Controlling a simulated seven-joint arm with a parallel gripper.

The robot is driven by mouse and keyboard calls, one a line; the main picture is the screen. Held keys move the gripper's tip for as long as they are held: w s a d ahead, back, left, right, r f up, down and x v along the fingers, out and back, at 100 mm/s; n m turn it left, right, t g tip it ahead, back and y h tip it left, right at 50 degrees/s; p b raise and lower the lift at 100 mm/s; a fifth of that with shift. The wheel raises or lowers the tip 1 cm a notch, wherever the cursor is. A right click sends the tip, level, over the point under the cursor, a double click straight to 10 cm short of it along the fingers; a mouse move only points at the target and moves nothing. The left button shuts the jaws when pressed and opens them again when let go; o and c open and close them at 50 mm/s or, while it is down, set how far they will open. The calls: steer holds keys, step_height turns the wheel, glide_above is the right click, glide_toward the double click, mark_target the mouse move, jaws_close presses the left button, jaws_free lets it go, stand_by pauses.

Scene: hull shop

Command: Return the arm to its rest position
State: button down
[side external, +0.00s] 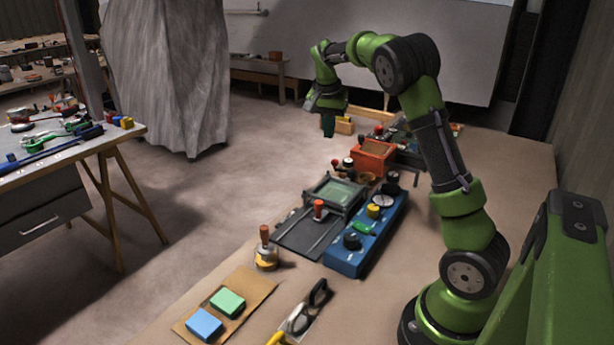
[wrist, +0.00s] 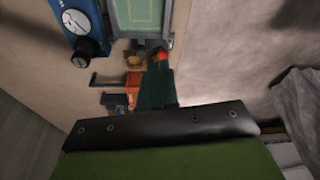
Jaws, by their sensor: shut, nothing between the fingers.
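My green arm rises from the right side of the bench and bends over toward the back. My gripper (side external: 328,125) hangs above the far part of the bench, pointing down, with its dark green fingers together and nothing held. In the wrist view my gripper (wrist: 157,85) shows as dark green fingers closed against each other. It is apart from the things below it.
The bench holds a blue control box (side external: 366,233), a grey fixture (side external: 335,191), an orange box (side external: 373,157), a yellow-based stamp (side external: 266,250) and blue (side external: 204,323) and green (side external: 228,302) blocks on cardboard. A trowel (side external: 300,319) lies in front. Another workbench (side external: 60,160) stands left.

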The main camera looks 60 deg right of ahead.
steer(key=shift+a+r, duration=0.1)
steer(key=shift+r, duration=0.15)
